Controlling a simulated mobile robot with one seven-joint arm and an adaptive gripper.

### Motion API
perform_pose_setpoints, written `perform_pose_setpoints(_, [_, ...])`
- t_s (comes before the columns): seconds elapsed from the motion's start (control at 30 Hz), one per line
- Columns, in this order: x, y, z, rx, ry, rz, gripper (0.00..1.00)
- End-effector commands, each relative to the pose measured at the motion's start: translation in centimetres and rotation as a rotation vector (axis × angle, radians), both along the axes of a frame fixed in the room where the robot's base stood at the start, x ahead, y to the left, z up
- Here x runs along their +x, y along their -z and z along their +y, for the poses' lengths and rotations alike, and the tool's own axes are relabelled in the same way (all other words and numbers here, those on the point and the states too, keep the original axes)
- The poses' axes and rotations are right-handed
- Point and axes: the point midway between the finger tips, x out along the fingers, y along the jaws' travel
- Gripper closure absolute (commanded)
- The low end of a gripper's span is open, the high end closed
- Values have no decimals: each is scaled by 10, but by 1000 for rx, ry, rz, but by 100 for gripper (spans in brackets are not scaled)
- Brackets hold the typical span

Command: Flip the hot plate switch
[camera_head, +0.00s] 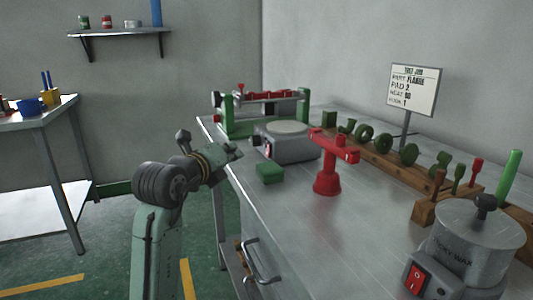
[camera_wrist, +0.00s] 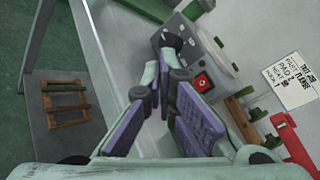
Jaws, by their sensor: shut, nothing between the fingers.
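The hot plate (camera_head: 287,145) is a grey box with a pale round top on the metal bench. Its red switch (camera_head: 268,149) is on the near left face. In the wrist view the hot plate (camera_wrist: 207,45) is right of the fingers, with the red switch (camera_wrist: 201,83) in a dark frame close to them. My gripper (camera_head: 235,150) is left of the hot plate at the bench's edge. Its fingers (camera_wrist: 165,75) are shut and empty, apart from the switch as far as I can tell. The switch's exact tilt is too small to read.
A green block (camera_head: 270,173) lies in front of the hot plate. A red stand (camera_head: 327,180) is right of it, and a green-framed machine (camera_head: 240,120) behind. A wax pot (camera_head: 478,240) with its own red switch is at lower right. The bench front is clear.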

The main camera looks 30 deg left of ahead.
Motion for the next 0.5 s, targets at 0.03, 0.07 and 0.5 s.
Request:
perform_pose_setpoints(0.03, [6, -1, -6, 0, 2, 1, 100])
perform_pose_setpoints(0.07, [9, 0, -9, 0, 2, -1, 100])
perform_pose_setpoints(0.5, [35, 6, -31, -1, -1, -1, 100])
